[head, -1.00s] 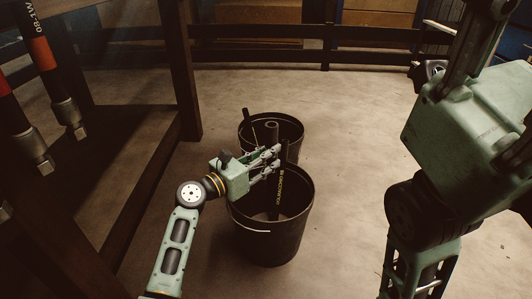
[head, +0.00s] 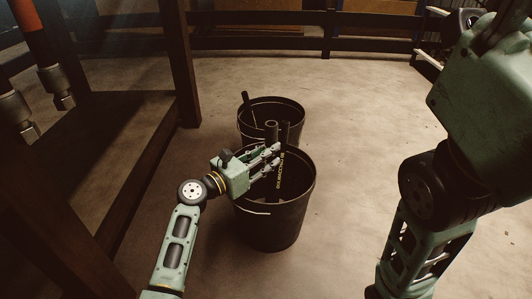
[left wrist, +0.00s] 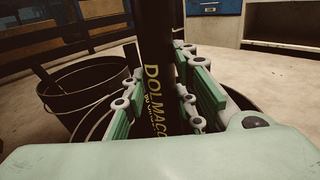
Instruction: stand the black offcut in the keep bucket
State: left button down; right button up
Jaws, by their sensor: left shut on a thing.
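The black offcut (head: 281,163) is a dark tube with yellow lettering. It stands nearly upright with its lower part inside the front bucket (head: 270,225); its lower end is hidden. My left gripper (head: 274,160) is shut around it at the bucket's rim. The left wrist view shows the offcut (left wrist: 157,75) between the green finger pads. A rear bucket (head: 246,128) stands directly behind the front one. No label shows which is the keep bucket. My right gripper (head: 482,82) is large and cut off at the upper right, its fingertips out of view.
A thin black piece (head: 247,103) leans in the rear bucket. A dark wooden bench frame (head: 187,70) stands at the left, with hose ends (head: 55,85) hanging there. A dark rail (head: 290,48) runs along the back. The floor right of the buckets is clear.

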pick_arm(q)
jog(key=c, duration=1.4)
grip_release()
jog(key=shift+o, duration=0.2)
notch_tip(320, 180, up, 10)
